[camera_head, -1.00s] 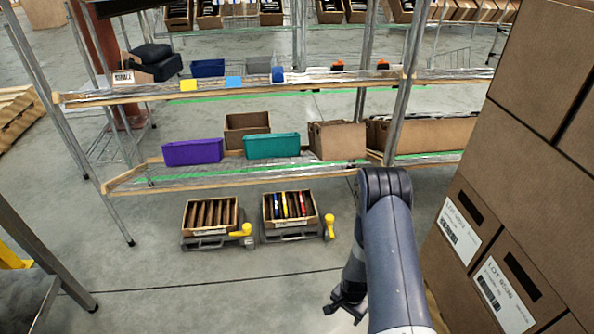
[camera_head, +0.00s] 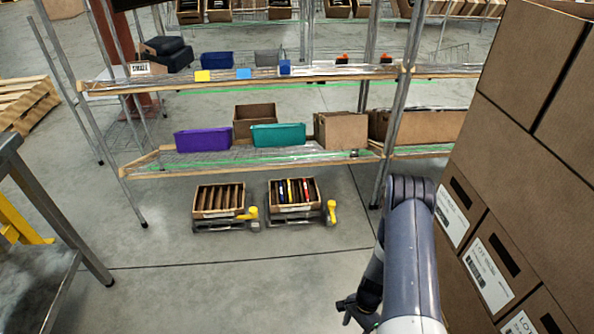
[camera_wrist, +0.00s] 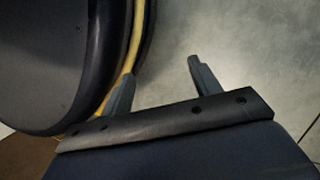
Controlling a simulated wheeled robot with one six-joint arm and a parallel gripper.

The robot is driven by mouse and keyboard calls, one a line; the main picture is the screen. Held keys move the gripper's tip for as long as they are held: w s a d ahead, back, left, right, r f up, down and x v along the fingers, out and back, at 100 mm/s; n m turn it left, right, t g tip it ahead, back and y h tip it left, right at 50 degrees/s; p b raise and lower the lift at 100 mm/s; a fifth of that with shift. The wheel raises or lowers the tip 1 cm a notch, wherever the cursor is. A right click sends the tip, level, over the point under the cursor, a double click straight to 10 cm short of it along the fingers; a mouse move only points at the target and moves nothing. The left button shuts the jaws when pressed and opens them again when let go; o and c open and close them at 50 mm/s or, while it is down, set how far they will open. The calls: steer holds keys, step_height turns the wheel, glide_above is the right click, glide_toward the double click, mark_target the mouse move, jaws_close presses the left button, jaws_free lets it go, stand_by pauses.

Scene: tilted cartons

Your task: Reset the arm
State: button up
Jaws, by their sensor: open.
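My gripper (camera_head: 352,311) shows low in the head view, beside my own arm and above bare floor. The wrist view shows its two fingers (camera_wrist: 160,75) standing apart with nothing between them. My arm is bent, with the elbow high and the forearm hanging down. Two tilted cartons rest on low wheeled stands below the rack. The left carton (camera_head: 219,213) has empty-looking slots. The right carton (camera_head: 294,206) holds several coloured thin items. My gripper is in front of both, nearer to me, and touches neither.
The rack (camera_head: 240,169) carries a purple bin (camera_head: 203,140), a teal bin (camera_head: 277,135) and brown boxes. Stacked large cartons (camera_head: 537,150) stand close to my arm on the right. A metal table (camera_head: 30,230) is at the left. The floor in the middle is clear.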

steer(key=shift+s+a+r+m+y+p, duration=0.35)
steer(key=shift+a+r+m+y+p, duration=0.25)
steer(key=shift+m+y, duration=0.5)
steer(key=shift+s+a+r+m+y+p, duration=0.4)
steer(key=shift+a+r+m+y+p, duration=0.25)
steer(key=shift+y, duration=0.7)
steer(key=shift+s+a+r+m+y+p, duration=0.35)
steer(key=shift+a+r+m+y+p, duration=0.2)
steer(key=shift+m+y, duration=0.6)
